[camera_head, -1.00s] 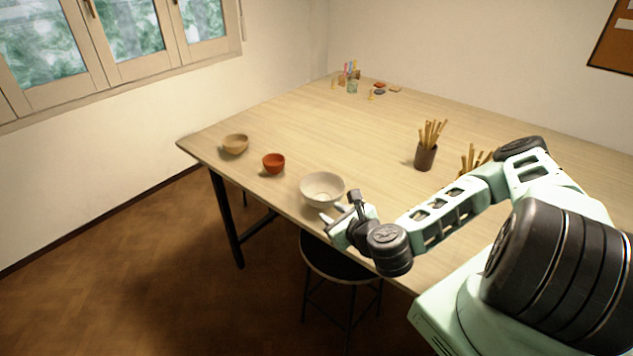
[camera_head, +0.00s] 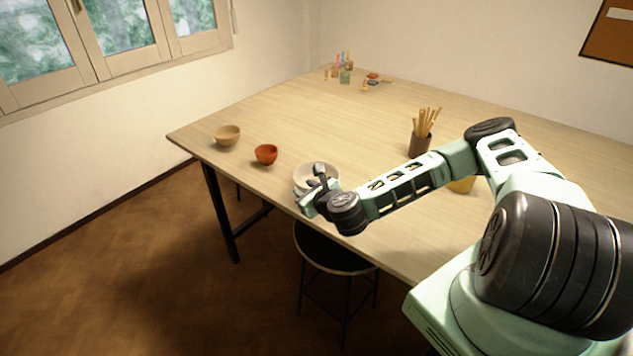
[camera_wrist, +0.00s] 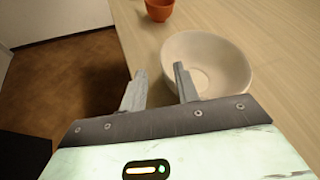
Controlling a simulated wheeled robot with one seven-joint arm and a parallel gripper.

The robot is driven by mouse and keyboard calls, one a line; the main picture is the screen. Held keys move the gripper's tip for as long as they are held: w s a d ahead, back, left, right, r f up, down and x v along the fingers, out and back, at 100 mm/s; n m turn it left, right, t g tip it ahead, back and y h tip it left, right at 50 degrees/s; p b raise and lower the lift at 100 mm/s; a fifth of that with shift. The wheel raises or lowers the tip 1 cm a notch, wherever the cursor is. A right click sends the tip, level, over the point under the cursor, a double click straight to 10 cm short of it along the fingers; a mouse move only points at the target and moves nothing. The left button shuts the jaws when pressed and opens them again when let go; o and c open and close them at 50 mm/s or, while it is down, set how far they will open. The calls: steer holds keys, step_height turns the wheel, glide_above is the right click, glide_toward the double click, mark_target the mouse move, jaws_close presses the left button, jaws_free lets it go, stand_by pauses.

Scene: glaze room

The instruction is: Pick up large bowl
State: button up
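The large bowl (camera_head: 302,177) is cream white and stands upright near the front edge of the table. My gripper (camera_head: 312,192) is at its near side and hides part of it in the head view. In the wrist view the bowl (camera_wrist: 226,62) lies ahead and to the right. My gripper (camera_wrist: 160,70) is open there, with nothing held. Its right finger overlaps the bowl's left inside, and its left finger shows outside the rim. I cannot tell whether the fingers touch the bowl or how high they are.
A small red-orange bowl (camera_head: 265,154) and a tan bowl (camera_head: 227,135) stand to the left on the wooden table (camera_head: 300,115). A dark cup of sticks (camera_head: 420,144) stands to the right. A stool (camera_head: 330,252) is below the front edge. The table's middle is clear.

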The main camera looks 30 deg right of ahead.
mark_target(299, 185)
steer(key=shift+w+p, duration=0.4)
steer(key=shift+w, duration=0.05)
steer(key=p+x, duration=0.2)
steer(key=x, duration=0.1)
steer(key=shift+w+d, duration=0.1)
steer(key=shift+d, duration=0.1)
steer(key=shift+w+f, duration=0.25)
steer(key=shift+w, duration=0.15)
jaws_close()
